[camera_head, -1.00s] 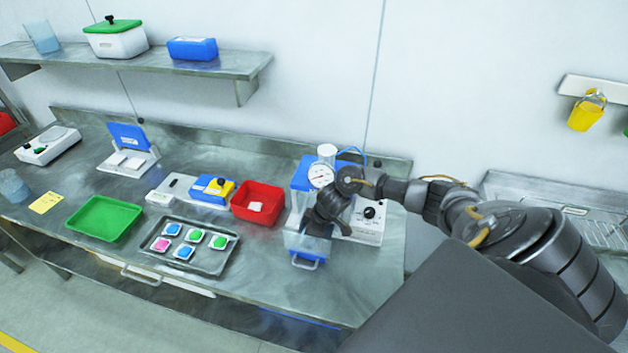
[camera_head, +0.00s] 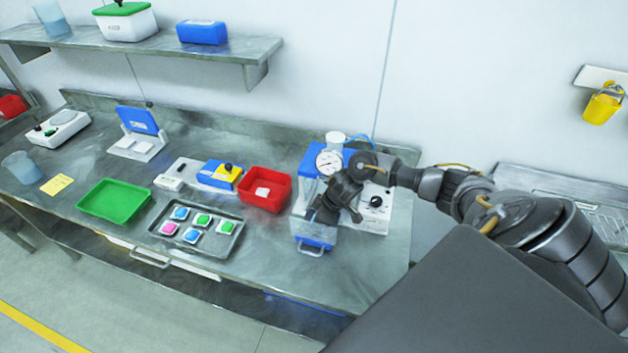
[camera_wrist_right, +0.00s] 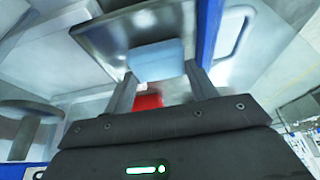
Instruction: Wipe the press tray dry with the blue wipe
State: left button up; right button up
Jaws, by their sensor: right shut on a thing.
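The press (camera_head: 312,170) has a round gauge on top and stands at the right end of the bench. Its press tray (camera_head: 316,241) shows at the front, with a blue front and a metal handle. My right gripper (camera_head: 324,212) is over the tray and partly hides it. In the right wrist view, my right gripper (camera_wrist_right: 160,74) is shut on the light blue wipe (camera_wrist_right: 156,58). The wipe is in front of the tray's grey metal surface (camera_wrist_right: 100,38); I cannot tell whether they touch. My left gripper is not in view.
Left of the press are a red bin (camera_head: 281,194) with a white item, a metal tray (camera_head: 231,243) with several coloured pieces, and a green tray (camera_head: 113,201). A white control box (camera_head: 376,215) stands close right of my gripper. A shelf (camera_head: 140,48) hangs above.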

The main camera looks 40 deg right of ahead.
jog(key=shift+s+d+r, duration=0.1)
jog(key=shift+s, duration=0.05)
jog(key=shift+r, duration=0.4)
notch_tip(320, 180, up, 15)
jog(key=w+d, duration=0.1)
jog(key=shift+w+d, duration=0.15)
jog(key=shift+d, duration=0.15)
dwell(0.4)
jog(key=shift+r, duration=0.1)
dwell(0.4)
